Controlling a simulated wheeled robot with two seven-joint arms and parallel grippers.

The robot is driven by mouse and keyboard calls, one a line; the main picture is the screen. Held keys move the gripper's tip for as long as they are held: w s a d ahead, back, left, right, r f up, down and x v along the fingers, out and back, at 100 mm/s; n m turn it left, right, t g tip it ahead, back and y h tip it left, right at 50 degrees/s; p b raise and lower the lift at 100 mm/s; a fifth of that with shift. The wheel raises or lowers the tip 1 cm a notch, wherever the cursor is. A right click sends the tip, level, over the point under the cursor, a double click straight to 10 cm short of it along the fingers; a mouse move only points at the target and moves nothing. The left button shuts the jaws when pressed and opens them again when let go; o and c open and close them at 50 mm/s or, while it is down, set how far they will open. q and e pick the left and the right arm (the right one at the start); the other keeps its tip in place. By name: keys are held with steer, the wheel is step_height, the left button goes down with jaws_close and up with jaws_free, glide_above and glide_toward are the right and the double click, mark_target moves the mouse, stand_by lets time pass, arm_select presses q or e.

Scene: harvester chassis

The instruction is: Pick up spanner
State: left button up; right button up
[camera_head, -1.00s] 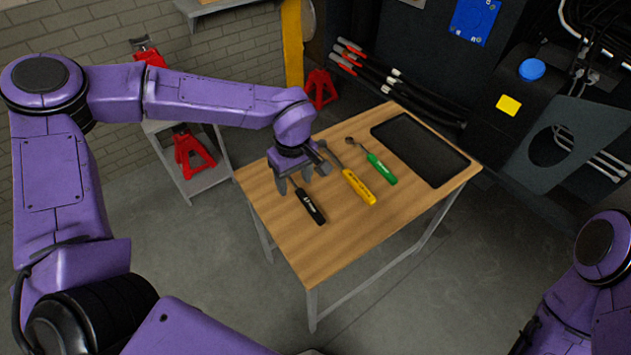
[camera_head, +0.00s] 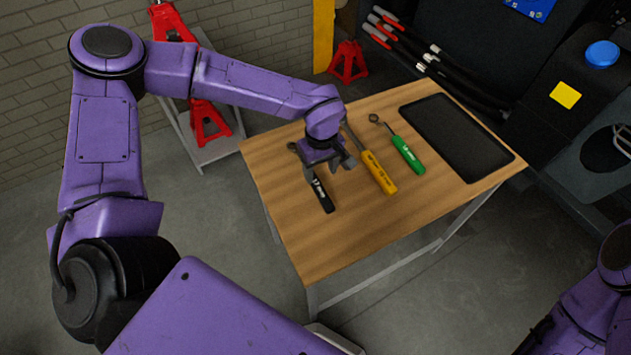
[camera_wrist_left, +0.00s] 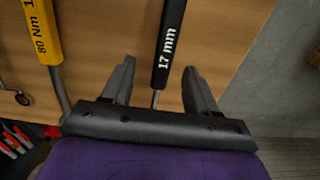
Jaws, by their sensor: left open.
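The spanner with a black handle marked 17 mm (camera_head: 322,196) lies on the wooden table (camera_head: 290,235). Its ring end shows to the left of my left gripper, and the gripper hides part of its shaft. In the left wrist view the black handle (camera_wrist_left: 167,45) points away between the fingers. My left gripper (camera_head: 328,168) is open and empty above the spanner, with its fingers on either side of it in the wrist view (camera_wrist_left: 159,70). The exact height above the table is unclear. My right arm shows at the right edge, but its gripper does not.
A yellow torque wrench (camera_head: 379,174) lies close to the right of my left gripper, with a green-handled tool (camera_head: 408,155) beyond it. A black tray (camera_head: 455,135) lies at the table's right. The table's front part is clear. Red jack stands (camera_head: 348,62) stand behind.

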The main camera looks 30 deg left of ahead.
mark_target(317, 184)
arm_select(q)
steer(key=f, duration=0.3)
steer(key=f+p, duration=0.1)
steer(key=f, duration=0.1)
steer(key=shift+s+a+f, duration=0.1)
steer(key=shift+a+f, duration=0.05)
steer(key=shift+a, duration=0.2)
steer(key=shift+s, duration=0.1)
jaws_close()
steer(key=shift+r, duration=0.2)
